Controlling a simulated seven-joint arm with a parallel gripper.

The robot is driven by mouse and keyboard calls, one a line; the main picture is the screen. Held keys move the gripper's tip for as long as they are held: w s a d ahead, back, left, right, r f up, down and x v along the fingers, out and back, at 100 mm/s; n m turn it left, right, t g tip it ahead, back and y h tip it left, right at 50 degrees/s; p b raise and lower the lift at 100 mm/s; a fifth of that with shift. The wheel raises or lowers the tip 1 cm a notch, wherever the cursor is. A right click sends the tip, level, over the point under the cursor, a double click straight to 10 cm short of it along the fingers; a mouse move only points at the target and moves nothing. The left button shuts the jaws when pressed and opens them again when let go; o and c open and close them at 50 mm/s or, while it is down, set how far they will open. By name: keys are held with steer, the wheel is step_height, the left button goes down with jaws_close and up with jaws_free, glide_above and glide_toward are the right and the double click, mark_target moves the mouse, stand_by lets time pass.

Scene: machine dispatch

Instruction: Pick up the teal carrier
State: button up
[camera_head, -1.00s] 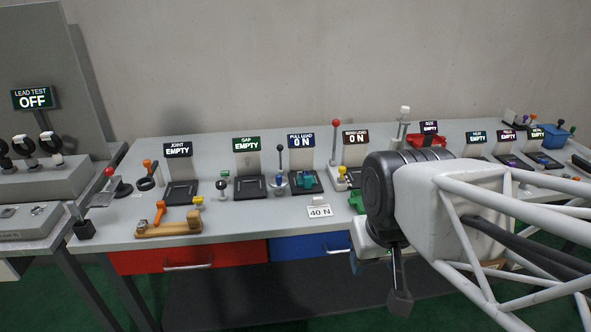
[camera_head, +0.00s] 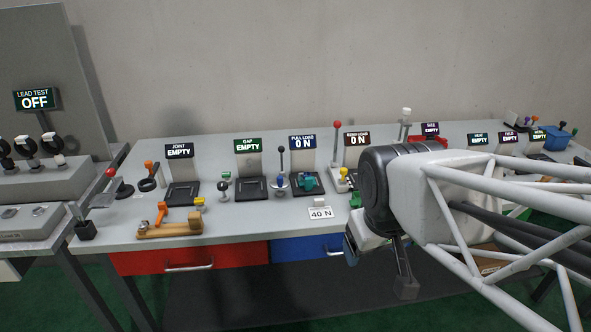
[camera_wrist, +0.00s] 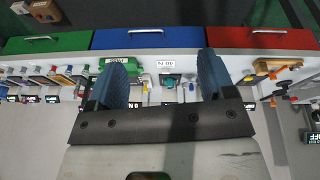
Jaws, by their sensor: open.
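The teal carrier (camera_head: 308,182) sits on the black pad of the PULL LOAD station on the workbench in the head view. It also shows in the wrist view (camera_wrist: 170,82), small and some way off, in the gap between the fingers. My gripper (camera_wrist: 166,75) is open and empty, its two blue fingers spread wide. In the head view my gripper (camera_head: 352,257) is at the bench's front edge, to the right of the carrier and nearer the camera, partly hidden by my wrist. It is apart from the carrier.
A lever post with a blue part (camera_head: 280,181) stands just left of the carrier. The 40 N card (camera_head: 320,212) lies in front. A red-knobbed lever (camera_head: 336,125) rises behind right. The GAP (camera_head: 251,188) and JOINT (camera_head: 183,194) pads are empty. My arm hides part of the bench.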

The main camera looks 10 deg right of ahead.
steer(key=w+d+n+t+h, duration=0.1)
steer(key=w+d+n+t, duration=0.15)
steer(key=w+n, duration=0.95)
steer(key=n+t+y, duration=0.1)
steer(key=n+t, duration=0.4)
steer(key=n, duration=0.8)
glide_toward(307, 180)
steer(key=s+d+r, duration=0.5)
steer(key=w+f+n, duration=0.2)
steer(key=n, duration=0.1)
steer(key=w+a+f+n+t+y, duration=0.1)
steer(key=w+f+n, duration=0.1)
steer(key=w+n, duration=0.1)
steer(key=w+a+f+n+t+y, duration=0.1)
steer(key=w+f+n, duration=0.2)
steer(key=n, duration=0.1)
steer(key=shift+w+a, duration=0.1)
steer(key=shift+a, duration=0.15)
steer(key=shift+w+a+f+n+t+y, duration=0.3)
steer(key=shift+w+f+n+y, duration=0.2)
steer(key=shift+n, duration=0.4)
steer(key=shift+s, duration=0.1)
steer(key=shift+x, duration=1.35)
